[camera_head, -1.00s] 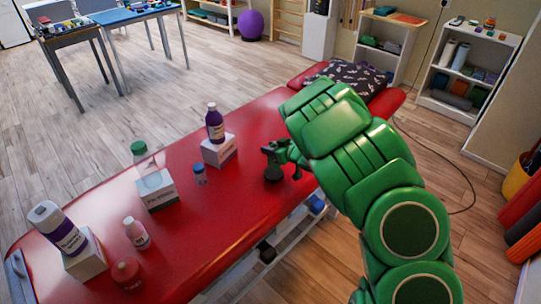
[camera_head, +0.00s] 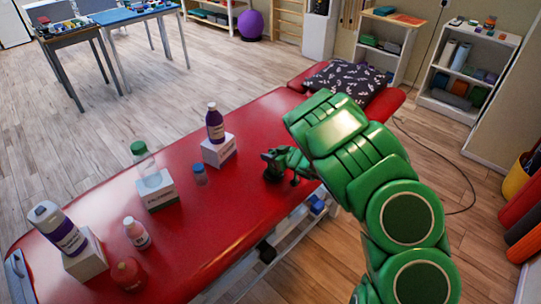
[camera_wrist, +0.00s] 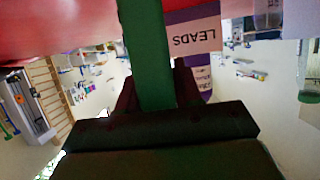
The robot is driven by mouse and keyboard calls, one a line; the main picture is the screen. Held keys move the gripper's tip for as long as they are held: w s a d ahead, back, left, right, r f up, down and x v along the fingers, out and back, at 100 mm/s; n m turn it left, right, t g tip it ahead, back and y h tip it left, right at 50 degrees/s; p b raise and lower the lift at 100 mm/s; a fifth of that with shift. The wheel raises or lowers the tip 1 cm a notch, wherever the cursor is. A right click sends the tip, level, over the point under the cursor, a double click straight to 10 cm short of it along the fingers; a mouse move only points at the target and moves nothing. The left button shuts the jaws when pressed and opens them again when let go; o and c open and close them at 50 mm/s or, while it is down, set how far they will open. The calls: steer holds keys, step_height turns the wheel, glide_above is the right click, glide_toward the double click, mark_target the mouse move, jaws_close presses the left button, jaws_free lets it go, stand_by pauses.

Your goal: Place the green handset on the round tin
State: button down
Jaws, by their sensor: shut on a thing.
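In the wrist view a long green bar, the green handset (camera_wrist: 147,55), stands between the dark fingers of my gripper (camera_wrist: 155,88). My gripper is shut on it. In the head view my gripper (camera_head: 280,163) is low over the red bench, near its right long edge; the handset cannot be told apart from the green arm there. Behind the handset, the wrist view shows a purple and white thing with an upside-down "LEADS" label (camera_wrist: 194,38). No round tin can be made out for sure in the head view.
The red bench (camera_head: 222,215) bears a purple bottle (camera_head: 215,125) and a green-capped bottle (camera_head: 144,160), both on white boxes. A dark patterned pillow (camera_head: 345,80) lies at the far end.

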steer(key=shift+f, duration=0.1)
steer(key=c, duration=0.8)
jaws_free()
steer(key=shift+o, duration=0.2)
steer(key=v, duration=1.2)
